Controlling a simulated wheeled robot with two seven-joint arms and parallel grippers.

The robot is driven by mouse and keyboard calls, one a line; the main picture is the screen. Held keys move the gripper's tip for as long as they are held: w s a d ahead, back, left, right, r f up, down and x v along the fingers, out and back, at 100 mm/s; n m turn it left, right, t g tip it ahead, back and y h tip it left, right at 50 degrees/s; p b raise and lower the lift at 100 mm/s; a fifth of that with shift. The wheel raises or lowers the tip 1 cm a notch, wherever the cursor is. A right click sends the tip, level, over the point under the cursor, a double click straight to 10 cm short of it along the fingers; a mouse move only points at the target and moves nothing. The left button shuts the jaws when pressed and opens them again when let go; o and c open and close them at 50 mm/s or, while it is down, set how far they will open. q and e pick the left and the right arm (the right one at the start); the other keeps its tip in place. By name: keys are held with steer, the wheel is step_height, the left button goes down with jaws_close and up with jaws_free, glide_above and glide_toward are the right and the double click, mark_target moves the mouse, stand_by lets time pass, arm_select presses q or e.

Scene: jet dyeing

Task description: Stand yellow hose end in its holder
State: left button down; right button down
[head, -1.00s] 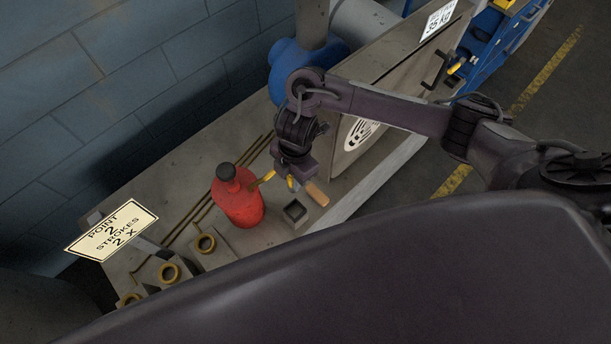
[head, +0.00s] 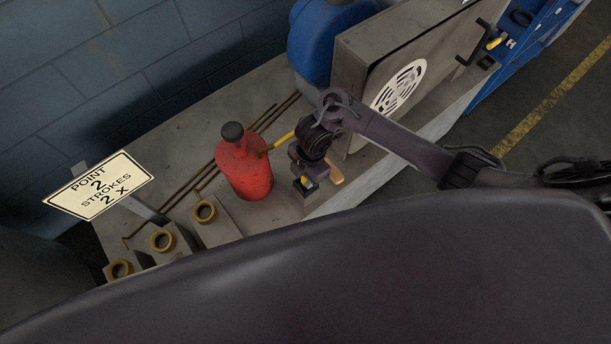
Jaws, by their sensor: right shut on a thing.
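My right gripper (head: 306,178) points down over the bench beside the red canister. A small bit of yellow, which looks like the yellow hose end (head: 309,182), shows at its fingers, which are shut on it. The grey square holder (head: 304,197) is directly under the gripper and mostly hidden by it. I cannot tell whether the hose end is inside the holder or just above it. The red canister (head: 245,172) has a dark cap, and a yellow rod (head: 279,144) runs from it towards my wrist. My left gripper is not in view.
A tan handle (head: 336,173) sticks out just right of the gripper. Thin brass rods (head: 205,172) lie behind the canister. Grey blocks with brass rings (head: 204,211) stand at the left, near a sign (head: 98,185). A grey box (head: 365,70) stands behind my arm.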

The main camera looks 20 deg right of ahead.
steer(key=shift+f, duration=0.15)
steer(key=c, duration=1.1)
jaws_free()
steer(key=shift+c, duration=0.2)
step_height(320, 180, up, 12)
steer(key=d+p, duration=0.1)
steer(key=p, duration=0.5)
steer(key=shift+w+d, duration=0.15)
steer(key=shift+w, duration=0.1)
